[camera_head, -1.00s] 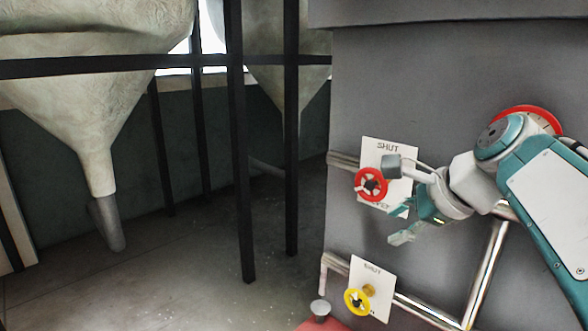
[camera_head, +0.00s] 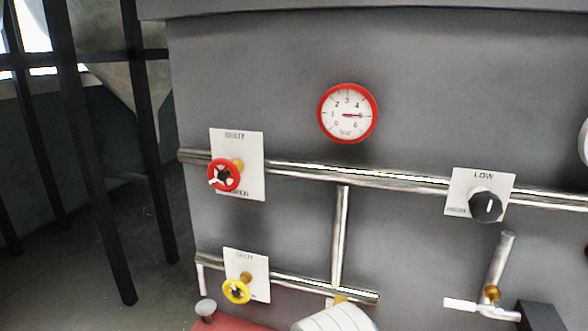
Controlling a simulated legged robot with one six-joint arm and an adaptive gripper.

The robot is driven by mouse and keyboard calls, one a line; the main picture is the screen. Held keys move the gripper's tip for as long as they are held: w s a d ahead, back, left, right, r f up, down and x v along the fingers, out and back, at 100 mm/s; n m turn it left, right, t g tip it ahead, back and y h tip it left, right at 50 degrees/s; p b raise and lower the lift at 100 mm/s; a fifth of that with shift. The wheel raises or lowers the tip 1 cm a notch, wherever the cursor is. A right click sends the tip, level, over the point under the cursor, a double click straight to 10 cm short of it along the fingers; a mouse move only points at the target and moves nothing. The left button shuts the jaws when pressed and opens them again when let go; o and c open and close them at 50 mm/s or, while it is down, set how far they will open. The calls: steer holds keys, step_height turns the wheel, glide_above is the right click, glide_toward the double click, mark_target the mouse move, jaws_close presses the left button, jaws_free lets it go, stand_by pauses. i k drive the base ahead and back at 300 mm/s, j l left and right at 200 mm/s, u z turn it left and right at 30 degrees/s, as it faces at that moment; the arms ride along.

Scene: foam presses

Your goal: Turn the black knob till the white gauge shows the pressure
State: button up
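The black knob (camera_head: 487,205) is mounted on a white plate (camera_head: 462,186) marked LOW at the right, on the horizontal pipe. A light mark on the knob's face stands roughly upright. The edge of a white round thing (camera_head: 584,142), perhaps the white gauge, shows at the right border; its dial is cut off, so no reading can be seen. My gripper is not in view, and nothing touches the knob.
A red-rimmed gauge (camera_head: 347,113) has its needle near 5. A red handwheel (camera_head: 223,175) and a yellow handwheel (camera_head: 237,291) sit on pipes at the left. A pipe with a brass fitting (camera_head: 491,293) and a black block (camera_head: 540,315) stand below the knob.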

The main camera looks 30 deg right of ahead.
mark_target(485, 207)
steer(key=z, duration=1.85)
steer(key=k+j+z, duration=0.15)
steer(key=k, duration=0.45)
